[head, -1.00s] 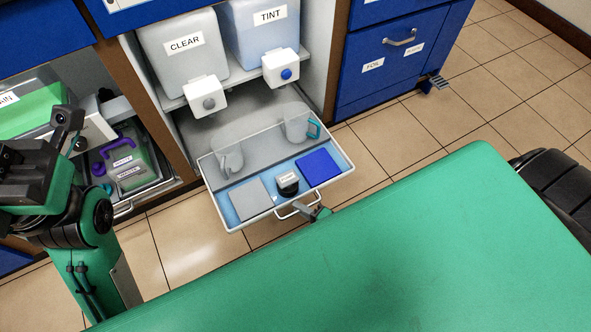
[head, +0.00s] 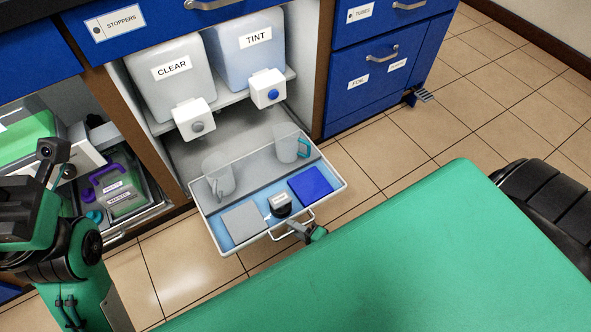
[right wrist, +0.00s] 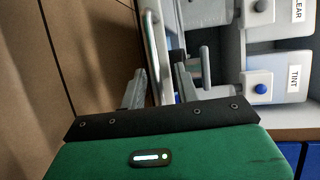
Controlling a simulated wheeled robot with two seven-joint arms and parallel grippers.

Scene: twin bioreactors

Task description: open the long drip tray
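The drip tray (head: 261,239) under the CLEAR and TINT containers stands pulled well out of the cabinet. It holds two clear jugs, a grey pad, a blue pad and a small dark-capped jar. Its handle (head: 309,218) is on the front edge. My right gripper (head: 297,228) is at this handle. In the right wrist view the fingers (right wrist: 158,90) are apart, with the handle bar (right wrist: 152,45) showing between them, and do not appear closed on it. My left arm is at the left edge of the head view; its fingertips do not show.
The CLEAR container (head: 172,85) and TINT container (head: 245,60) stand on the shelf above the tray. Another tray (head: 153,214) with a purple-handled jug is at the left. Blue drawers (head: 375,85) stand at the right. Tiled floor (head: 430,140) is free beyond my green body.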

